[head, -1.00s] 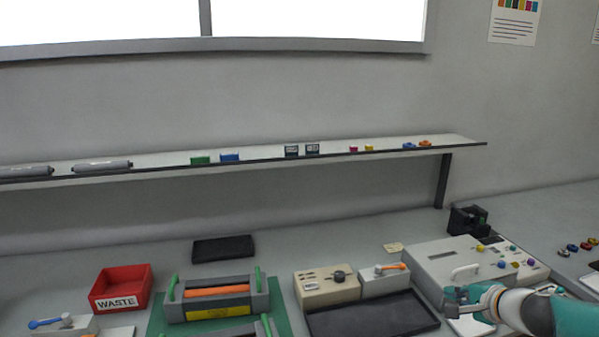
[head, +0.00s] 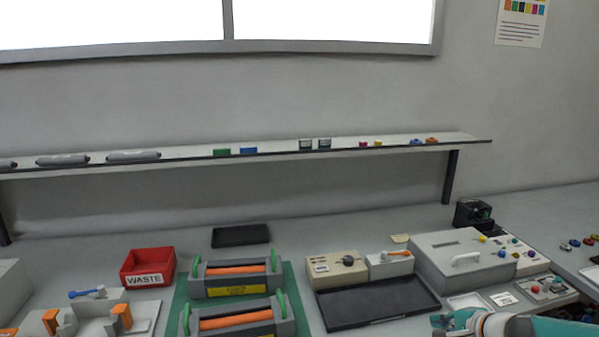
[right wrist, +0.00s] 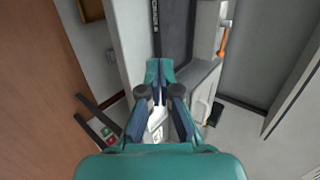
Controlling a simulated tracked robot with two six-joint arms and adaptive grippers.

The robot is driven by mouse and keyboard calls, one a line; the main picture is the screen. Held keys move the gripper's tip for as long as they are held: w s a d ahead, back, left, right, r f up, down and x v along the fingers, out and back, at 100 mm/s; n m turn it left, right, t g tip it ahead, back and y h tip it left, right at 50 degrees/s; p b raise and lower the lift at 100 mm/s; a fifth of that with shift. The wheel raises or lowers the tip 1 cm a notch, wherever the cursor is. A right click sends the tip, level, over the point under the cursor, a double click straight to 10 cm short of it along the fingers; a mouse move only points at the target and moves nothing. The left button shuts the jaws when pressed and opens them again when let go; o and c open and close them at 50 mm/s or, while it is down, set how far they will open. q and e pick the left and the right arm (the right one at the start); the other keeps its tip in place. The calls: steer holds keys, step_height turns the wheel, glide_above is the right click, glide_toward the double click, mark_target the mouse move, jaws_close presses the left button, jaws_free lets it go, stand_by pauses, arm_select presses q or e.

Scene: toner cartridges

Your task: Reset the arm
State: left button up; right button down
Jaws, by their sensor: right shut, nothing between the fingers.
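My right gripper (head: 452,320) shows at the bottom edge of the head view, at the lower right, in front of the bench equipment. In the right wrist view its dark fingers (right wrist: 158,98) are drawn together, with nothing held between them. A black tray (head: 335,314) lies to its left in the head view. A grey-white machine with a white handle (head: 445,246) stands behind it. Much of the right arm is cut off by the frame's bottom edge. My left gripper is in neither view.
Two cartridges with orange rollers (head: 236,270) sit on a green mat (head: 177,296). A red WASTE bin (head: 147,280) and a white fixture (head: 142,313) stand left. A beige box with a knob (head: 322,262) is behind the tray. A shelf (head: 280,149) runs along the wall.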

steer(key=s+a+f+n+g, duration=0.2)
steer(key=s+a+f, duration=0.25)
steer(key=f, duration=0.25)
steer(key=s+a+f+n+g+y, duration=0.1)
steer(key=s+a+f+g, duration=0.1)
steer(key=s+a+f, duration=0.4)
steer(key=s+a+f+n+g, duration=0.2)
steer(key=s+f+g, duration=0.1)
steer(key=f, duration=0.5)
steer(key=s+a+f+n+g, duration=0.1)
steer(key=s+a+f+n, duration=0.2)
steer(key=s, duration=0.6)
steer(key=s+a+f+n+g, duration=0.1)
steer(key=s+a+f+n, duration=0.3)
steer(key=s, duration=0.5)
steer(key=shift+f+n, duration=0.45)
steer(key=shift+n, duration=0.25)
